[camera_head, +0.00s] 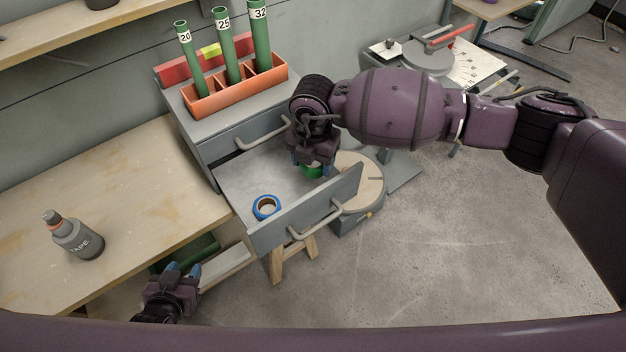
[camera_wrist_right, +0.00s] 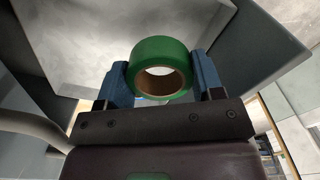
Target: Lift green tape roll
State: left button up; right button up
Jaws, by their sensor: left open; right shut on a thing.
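The green tape roll (camera_wrist_right: 161,55) is between the two blue fingers of my right gripper (camera_wrist_right: 162,82), which is shut on it. In the head view the green tape roll (camera_head: 313,171) shows partly below my right gripper (camera_head: 314,166), over the right part of the open drawer; its height above the drawer floor is hard to tell. My left gripper (camera_head: 183,271) is open and empty, low beside the workbench.
The open grey drawer (camera_head: 262,241) holds a blue tape roll (camera_head: 266,207). An orange rack (camera_head: 237,88) with green tubes stands on the cabinet. A grey bottle (camera_head: 77,238) stands on the wooden bench (camera_head: 130,200). A round stool (camera_head: 360,183) is right of the drawer.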

notch_tip(320, 180, up, 3)
jog(key=shift+f+p, duration=0.1)
jog(key=shift+p, duration=0.8)
